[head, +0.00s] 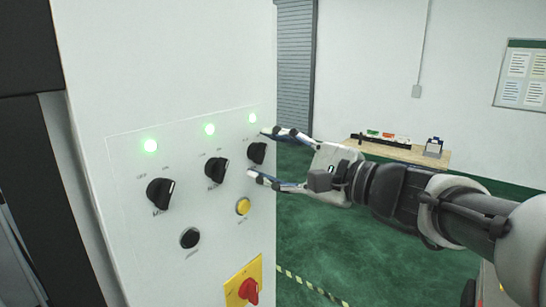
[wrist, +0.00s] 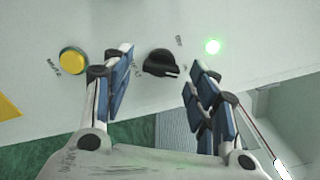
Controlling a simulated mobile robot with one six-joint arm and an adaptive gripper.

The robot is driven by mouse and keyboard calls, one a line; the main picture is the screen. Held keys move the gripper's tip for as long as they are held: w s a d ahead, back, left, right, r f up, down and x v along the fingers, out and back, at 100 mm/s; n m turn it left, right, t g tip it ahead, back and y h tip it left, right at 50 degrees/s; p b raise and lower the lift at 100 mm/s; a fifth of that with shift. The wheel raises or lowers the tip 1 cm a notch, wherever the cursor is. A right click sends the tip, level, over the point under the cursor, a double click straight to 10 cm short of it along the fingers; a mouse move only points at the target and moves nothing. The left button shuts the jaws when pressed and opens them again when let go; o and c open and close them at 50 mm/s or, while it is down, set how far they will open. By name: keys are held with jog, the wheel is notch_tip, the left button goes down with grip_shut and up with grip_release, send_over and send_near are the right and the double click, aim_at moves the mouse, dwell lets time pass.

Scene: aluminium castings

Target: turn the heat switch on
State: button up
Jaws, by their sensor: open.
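The panel (head: 120,240) is a white cabinet face with three black rotary knobs in a slanting row. The rightmost knob (head: 257,153), apparently the heat switch, has a lit green lamp (head: 252,118) above it. In the wrist view this knob (wrist: 160,63) has a white mark at its lower right, away from the visible small label, and its lamp (wrist: 212,46) glows green.
The left knob (head: 160,193) and middle knob (head: 216,171) also have lit green lamps. Below are a yellow button (head: 243,206), a black button (head: 190,238) and a red switch (head: 249,291). A wooden table (head: 435,158) stands behind my arm. Floor right of the cabinet is open.

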jog(key=v, duration=0.7)
jog(key=shift+s+d, duration=0.2)
jog(key=shift+d, duration=0.05)
